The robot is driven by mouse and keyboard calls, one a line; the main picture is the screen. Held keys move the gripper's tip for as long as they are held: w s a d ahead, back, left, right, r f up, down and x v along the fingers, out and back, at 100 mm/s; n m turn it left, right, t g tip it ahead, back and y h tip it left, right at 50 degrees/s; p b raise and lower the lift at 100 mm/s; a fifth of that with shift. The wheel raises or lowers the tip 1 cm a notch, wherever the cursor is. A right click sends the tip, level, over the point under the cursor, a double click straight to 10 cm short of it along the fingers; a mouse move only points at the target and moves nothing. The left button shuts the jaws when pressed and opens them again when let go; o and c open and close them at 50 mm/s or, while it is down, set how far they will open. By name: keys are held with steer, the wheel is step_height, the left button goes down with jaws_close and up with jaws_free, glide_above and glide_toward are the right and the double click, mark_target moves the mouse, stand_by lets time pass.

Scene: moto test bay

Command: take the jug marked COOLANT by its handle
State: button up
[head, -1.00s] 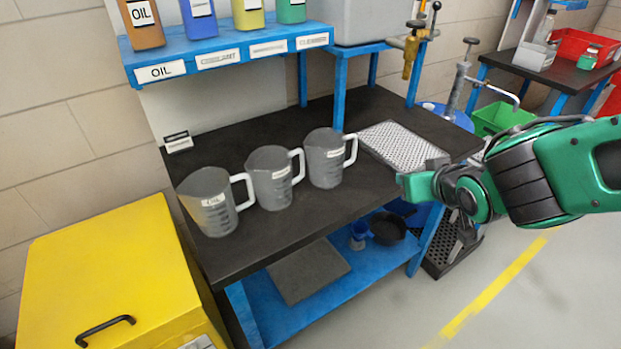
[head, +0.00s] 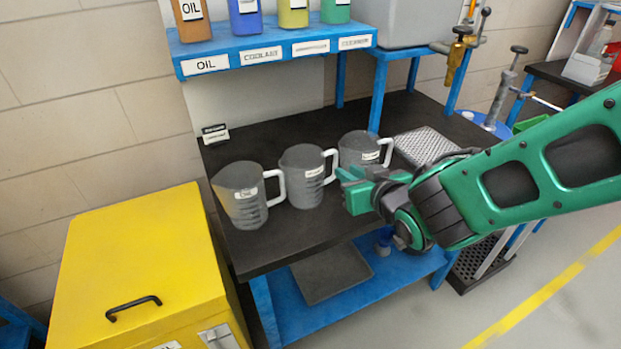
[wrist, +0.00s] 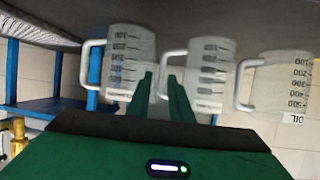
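Three clear grey jugs with white handles stand upright in a row on the dark bench. The left jug (head: 240,200) reads OIL. The middle jug (head: 303,178) and the right jug (head: 359,150) have labels too small to read surely, so I cannot tell which is COOLANT. My gripper (head: 342,184) is just right of the middle jug and in front of the right one, partly hiding it. In the upside-down wrist view, my gripper (wrist: 162,84) has its two fingers apart and empty, pointing towards the handle (wrist: 163,72) of the middle jug (wrist: 210,70).
The bench (head: 270,238) has a perforated metal plate (head: 424,146) at its right. A blue shelf (head: 280,52) above holds coloured bottles over labels including OIL and COOLANT. A yellow cabinet (head: 140,255) stands at the left. A small sign (head: 215,134) sits at the bench's back left.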

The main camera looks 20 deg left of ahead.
steer(key=x, duration=0.5)
steer(key=shift+s+f, duration=0.15)
jaws_close()
